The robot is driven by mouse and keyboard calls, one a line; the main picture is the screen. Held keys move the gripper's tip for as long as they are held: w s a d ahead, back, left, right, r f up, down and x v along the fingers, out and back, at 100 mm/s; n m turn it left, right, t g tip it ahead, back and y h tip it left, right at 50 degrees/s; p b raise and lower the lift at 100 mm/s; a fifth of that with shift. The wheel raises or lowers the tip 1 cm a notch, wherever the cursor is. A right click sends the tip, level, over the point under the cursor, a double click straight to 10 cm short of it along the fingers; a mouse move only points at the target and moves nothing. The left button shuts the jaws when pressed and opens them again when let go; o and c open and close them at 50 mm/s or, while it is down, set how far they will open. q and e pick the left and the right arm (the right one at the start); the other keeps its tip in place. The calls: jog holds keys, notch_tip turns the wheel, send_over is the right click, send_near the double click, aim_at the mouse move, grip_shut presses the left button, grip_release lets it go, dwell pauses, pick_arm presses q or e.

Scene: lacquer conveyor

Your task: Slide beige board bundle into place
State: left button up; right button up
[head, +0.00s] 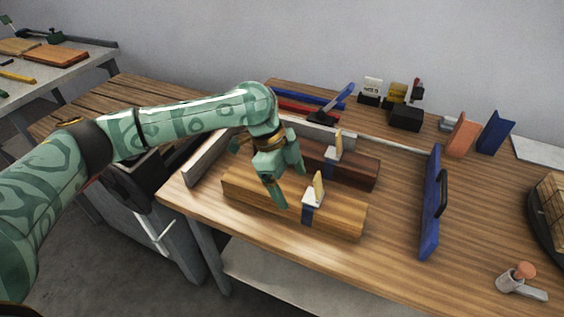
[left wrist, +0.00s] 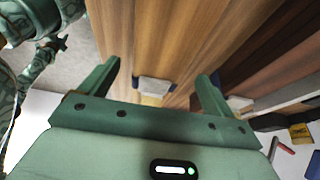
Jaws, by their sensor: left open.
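The beige board bundle (head: 245,190) lies lengthwise near the front edge of the wooden workbench, with a blue strap and a white clip with a beige tab (head: 314,192) on top. It also fills the middle of the left wrist view (left wrist: 160,40). My left gripper (head: 285,178) is open above the bundle, left of the strap. In the left wrist view its two fingers (left wrist: 160,80) stand apart with the bundle beyond them. I cannot tell if they touch it. My right gripper does not show.
A dark reddish board bundle (head: 360,168) with a similar strap lies just behind. Grey rails (head: 205,160) border the left and back. A blue panel with a black handle (head: 430,215) stands right of both bundles, with a bare gap between.

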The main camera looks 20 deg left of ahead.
aim_at(259, 181)
pick_arm(q)
jog(key=b+x, duration=0.1)
jog(key=x, duration=0.5)
jog(key=shift+s+r+b, duration=0.1)
jog(key=shift+b, duration=0.3)
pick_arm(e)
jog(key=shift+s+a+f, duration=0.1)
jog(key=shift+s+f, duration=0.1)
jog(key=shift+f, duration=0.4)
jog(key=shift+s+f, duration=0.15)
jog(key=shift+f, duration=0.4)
pick_arm(q)
jog(key=shift+r, duration=0.15)
jog(key=c, duration=1.8)
jog(key=shift+a+p, duration=0.45)
jog(key=shift+a, duration=1.15)
jog(key=shift+a+p, duration=0.45)
jog(key=shift+a, duration=2.4)
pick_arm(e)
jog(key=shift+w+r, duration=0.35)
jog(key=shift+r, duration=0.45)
pick_arm(q)
jog(key=o, duration=1.8)
jog(key=shift+f, duration=0.2)
